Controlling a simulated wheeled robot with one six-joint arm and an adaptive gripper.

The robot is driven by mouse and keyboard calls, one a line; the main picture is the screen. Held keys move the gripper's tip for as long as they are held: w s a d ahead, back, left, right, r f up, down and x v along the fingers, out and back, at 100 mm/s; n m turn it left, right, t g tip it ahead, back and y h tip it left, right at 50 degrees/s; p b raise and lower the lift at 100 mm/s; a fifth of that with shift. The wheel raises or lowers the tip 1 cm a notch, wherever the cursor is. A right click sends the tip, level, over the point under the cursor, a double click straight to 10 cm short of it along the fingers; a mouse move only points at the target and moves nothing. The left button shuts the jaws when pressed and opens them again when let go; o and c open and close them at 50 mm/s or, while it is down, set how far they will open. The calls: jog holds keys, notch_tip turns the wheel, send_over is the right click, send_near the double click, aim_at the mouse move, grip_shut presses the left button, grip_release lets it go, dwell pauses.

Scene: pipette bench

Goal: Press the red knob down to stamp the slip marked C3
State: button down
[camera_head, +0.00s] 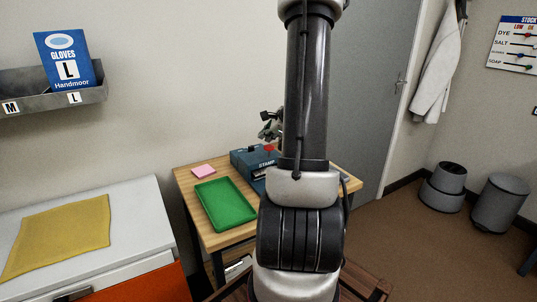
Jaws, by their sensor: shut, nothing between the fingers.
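The blue stamp device (243,160) stands on the wooden table, partly hidden behind my arm. Its front carries the word STAMP. The red knob (269,149) sits on top of it. My gripper (268,134) is just above and beside the knob, shut and empty; my arm hides part of it. I cannot tell whether it touches the knob. No slip marked C3 can be made out; the area right of the stamp device is behind my arm.
A green tray (226,204) and a pink pad (203,172) lie on the wooden table (189,183). A white cabinet with a yellow cloth (62,235) stands at the left. A glove box (68,59) sits on a wall shelf. Grey bins (499,203) stand at the right.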

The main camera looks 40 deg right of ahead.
jog(key=shift+f, duration=0.3)
jog(key=shift+f, duration=1.55)
dwell(1.1)
jog(key=shift+r, duration=0.1)
jog(key=shift+r, duration=1.95)
jog(key=shift+r, duration=3)
